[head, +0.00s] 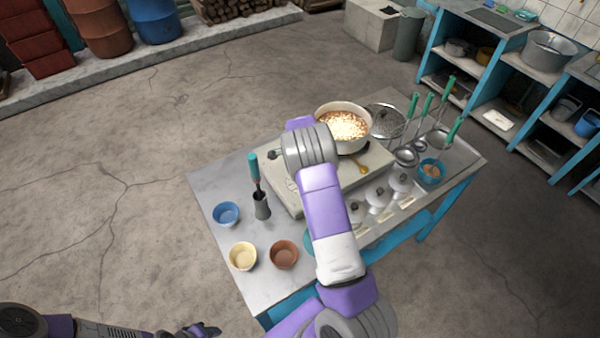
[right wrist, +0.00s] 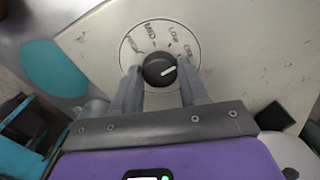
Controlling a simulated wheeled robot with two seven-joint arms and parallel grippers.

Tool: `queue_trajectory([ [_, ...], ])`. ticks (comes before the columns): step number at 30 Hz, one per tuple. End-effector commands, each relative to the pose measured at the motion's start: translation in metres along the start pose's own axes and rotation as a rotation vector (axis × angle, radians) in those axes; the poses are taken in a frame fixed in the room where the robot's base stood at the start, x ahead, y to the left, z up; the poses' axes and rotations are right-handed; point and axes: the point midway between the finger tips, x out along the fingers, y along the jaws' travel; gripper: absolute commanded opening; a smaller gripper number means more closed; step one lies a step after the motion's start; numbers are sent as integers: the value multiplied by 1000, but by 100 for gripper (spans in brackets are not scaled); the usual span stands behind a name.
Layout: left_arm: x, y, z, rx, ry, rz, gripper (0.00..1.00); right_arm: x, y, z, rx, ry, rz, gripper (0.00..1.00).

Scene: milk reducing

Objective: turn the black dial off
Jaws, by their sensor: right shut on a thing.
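The black dial (right wrist: 156,66) sits on the pale front panel of the stove, inside a printed ring reading HIGH, MID, LOW and OFF. Its white pointer line slants to the right and slightly up, toward the OFF side. My right gripper (right wrist: 160,76) has one finger on each side of the dial and is shut on it. In the head view, my right arm hides the dial and that gripper. The stove (head: 370,165) holds a pot (head: 343,125) of pale, chunky food. My left gripper (head: 203,329) is low at the bottom edge, away from the table; its opening is unclear.
On the table (head: 213,180) stand blue (head: 226,213), cream (head: 243,256) and brown (head: 284,254) bowls. A grey holder (head: 261,206) has a teal-handled utensil in it. White lidded jars (head: 378,197) and hanging ladles (head: 407,156) are to the right. Floor at left is clear.

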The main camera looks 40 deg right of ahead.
Motion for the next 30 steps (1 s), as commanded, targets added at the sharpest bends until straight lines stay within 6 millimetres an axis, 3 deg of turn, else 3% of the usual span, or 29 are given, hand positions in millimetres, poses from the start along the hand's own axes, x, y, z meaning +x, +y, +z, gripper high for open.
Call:
queue_trajectory([
  [10,-6,2,0,0,0,0,43,-2,-1,-1,138,1,-4,13],
  [26,-6,2,0,0,0,0,43,-1,-1,-1,164,1,-4,13],
  [27,-6,2,0,0,0,0,43,-1,-1,-1,163,1,-4,47],
  [30,-6,2,0,0,0,0,43,-1,-1,-1,163,1,-4,62],
])
